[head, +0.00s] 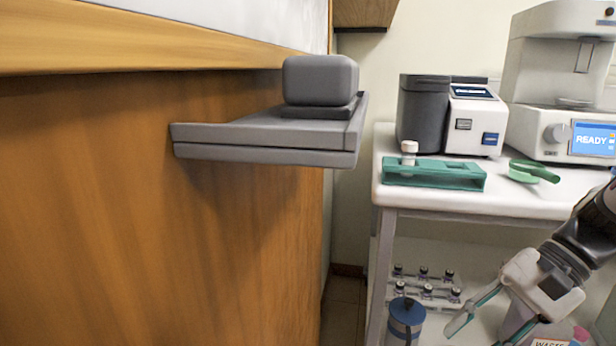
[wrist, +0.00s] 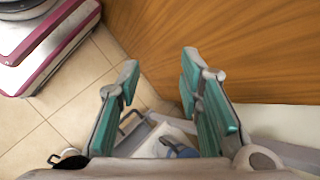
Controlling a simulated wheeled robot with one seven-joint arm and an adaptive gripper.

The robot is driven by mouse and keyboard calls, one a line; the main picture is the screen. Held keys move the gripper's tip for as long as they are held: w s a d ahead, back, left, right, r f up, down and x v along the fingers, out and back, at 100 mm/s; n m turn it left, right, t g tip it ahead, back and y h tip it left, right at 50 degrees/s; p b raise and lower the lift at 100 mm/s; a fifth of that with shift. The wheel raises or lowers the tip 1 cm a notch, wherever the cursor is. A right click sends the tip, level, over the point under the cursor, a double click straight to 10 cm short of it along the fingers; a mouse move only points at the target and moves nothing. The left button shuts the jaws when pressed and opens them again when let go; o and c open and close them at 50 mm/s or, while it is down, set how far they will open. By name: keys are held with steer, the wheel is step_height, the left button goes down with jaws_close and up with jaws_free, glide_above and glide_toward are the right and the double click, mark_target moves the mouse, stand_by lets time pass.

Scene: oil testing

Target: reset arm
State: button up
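My gripper (head: 490,320) is at the lower right of the head view, in front of the white bench and below its top. Its teal-padded fingers are spread apart with nothing between them. In the wrist view, my gripper (wrist: 158,85) is also open and empty, pointing over tiled floor and beside a wooden panel (wrist: 250,50). My arm comes in from the right edge of the head view.
A white bench (head: 440,205) holds a teal rack (head: 435,178) with a white-capped vial (head: 409,152), a green scoop-like item (head: 533,172) and instruments. Below are several vials (head: 425,283) and a blue-lidded container (head: 405,318). A grey shelf (head: 240,135) juts from the wooden wall.

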steer(key=s+a+r+n+h, duration=0.1)
steer(key=s+a+n+h, duration=0.15)
steer(key=s, duration=0.35)
steer(key=s+a+r+n+t+h, duration=0.1)
steer(key=s+r+n+h, duration=0.15)
steer(key=s, duration=0.35)
steer(key=s+a+n+h, duration=0.1)
steer(key=s+n+h, duration=0.3)
steer(key=s, duration=0.2)
step_height(320, 180, up, 34)
steer(key=t+p, duration=0.4)
steer(key=p, duration=2.7)
steer(key=shift+d+f+p, duration=0.15)
steer(key=shift+d+p, duration=0.05)
steer(key=shift+p, duration=0.1)
